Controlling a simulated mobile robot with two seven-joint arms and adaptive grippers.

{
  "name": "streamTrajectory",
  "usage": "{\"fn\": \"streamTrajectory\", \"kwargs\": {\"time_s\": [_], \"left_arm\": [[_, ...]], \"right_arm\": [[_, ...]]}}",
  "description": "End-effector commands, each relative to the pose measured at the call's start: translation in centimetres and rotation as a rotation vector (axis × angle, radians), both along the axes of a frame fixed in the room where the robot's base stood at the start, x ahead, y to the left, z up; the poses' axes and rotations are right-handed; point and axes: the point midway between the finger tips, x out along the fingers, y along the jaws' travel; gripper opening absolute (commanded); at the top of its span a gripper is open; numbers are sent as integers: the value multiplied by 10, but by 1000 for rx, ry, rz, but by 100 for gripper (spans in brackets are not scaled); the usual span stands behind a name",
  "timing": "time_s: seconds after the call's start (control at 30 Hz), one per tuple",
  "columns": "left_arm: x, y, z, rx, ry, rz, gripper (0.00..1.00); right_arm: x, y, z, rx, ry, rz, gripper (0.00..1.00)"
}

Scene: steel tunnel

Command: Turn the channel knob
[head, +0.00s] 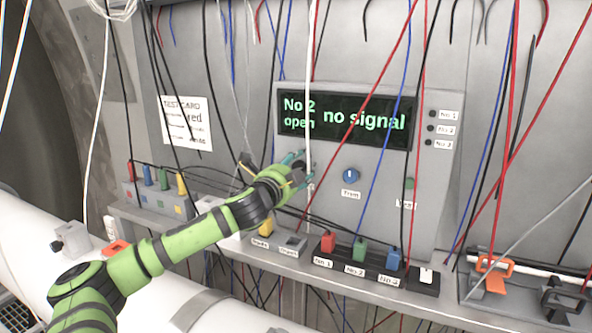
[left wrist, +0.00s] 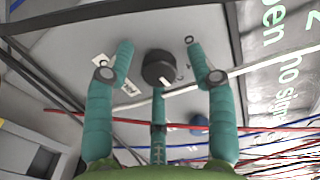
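In the left wrist view a black knob (left wrist: 158,68) sits on the grey panel face, between the fingertips of my left gripper (left wrist: 160,62). The teal fingers are spread with visible gaps to the knob, so it is open and not closed on it. In the head view my left gripper (head: 302,170) reaches to the left side of the grey panel unit (head: 290,95) and hides this knob. The display (head: 345,120) reads "No 2 open" and "no signal". A blue knob (head: 350,176) with a small label sits right of the gripper. My right gripper is not in view.
Red, blue, black and white cables hang across the panel; a white one (head: 309,60) passes close to my left gripper. Below, a shelf holds red, green and blue plugs (head: 360,250). A test card (head: 186,122) is on the wall at left.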

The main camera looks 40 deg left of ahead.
Motion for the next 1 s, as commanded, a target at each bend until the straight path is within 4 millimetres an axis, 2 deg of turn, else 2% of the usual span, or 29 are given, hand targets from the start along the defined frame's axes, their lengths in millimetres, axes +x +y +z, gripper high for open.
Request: {"fn": "streamTrajectory", "kwargs": {"time_s": [0.37, 1.0], "left_arm": [[-4, 0, -2, 0, 3, 2, 56], [-44, -14, -2, 0, 4, -1, 56]], "right_arm": [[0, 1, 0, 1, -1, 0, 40], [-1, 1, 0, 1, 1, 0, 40]]}}
